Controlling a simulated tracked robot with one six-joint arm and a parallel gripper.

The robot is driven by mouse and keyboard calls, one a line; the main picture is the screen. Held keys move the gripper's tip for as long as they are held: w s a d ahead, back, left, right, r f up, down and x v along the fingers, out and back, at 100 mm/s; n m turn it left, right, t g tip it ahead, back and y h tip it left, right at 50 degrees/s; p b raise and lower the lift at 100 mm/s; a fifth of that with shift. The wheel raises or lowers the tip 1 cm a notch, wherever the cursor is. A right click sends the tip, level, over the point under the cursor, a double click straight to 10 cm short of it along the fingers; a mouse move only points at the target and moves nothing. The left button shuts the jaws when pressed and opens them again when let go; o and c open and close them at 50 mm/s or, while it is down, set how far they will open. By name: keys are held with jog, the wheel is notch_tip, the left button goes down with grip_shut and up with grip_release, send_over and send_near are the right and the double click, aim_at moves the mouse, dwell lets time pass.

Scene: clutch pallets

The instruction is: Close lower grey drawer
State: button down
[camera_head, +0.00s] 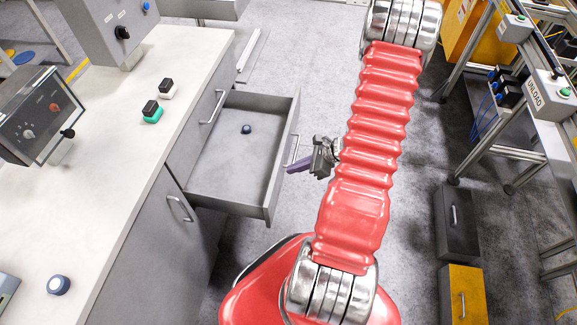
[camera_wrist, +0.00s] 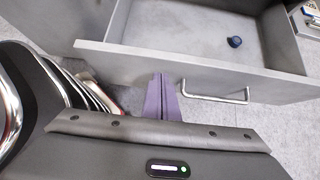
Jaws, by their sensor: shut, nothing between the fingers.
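The lower grey drawer (camera_head: 262,203) is pulled far out of the white-topped cabinet, and its inside is open to view. A small dark blue round thing (camera_head: 246,129) lies in it and also shows in the wrist view (camera_wrist: 235,41). My gripper (camera_head: 288,168) is outside the drawer, by its front panel, with its purple fingers shut and empty. In the wrist view, the fingers (camera_wrist: 162,82) point at the front panel (camera_wrist: 130,55), left of the metal bar handle (camera_wrist: 215,96). I cannot tell whether the fingertips touch the panel.
A shut drawer front with a handle (camera_head: 213,107) is above the open one. The white worktop (camera_head: 130,165) carries a button block with a green base (camera_head: 152,111), another block and a control box (camera_head: 40,115). Dark and yellow drawer boxes (camera_head: 462,292) stand at right. Grey floor is clear between.

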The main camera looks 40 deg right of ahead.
jog(key=shift+w+a, duration=0.75)
jog(key=shift+w, duration=0.15)
jog(key=shift+w, duration=0.1)
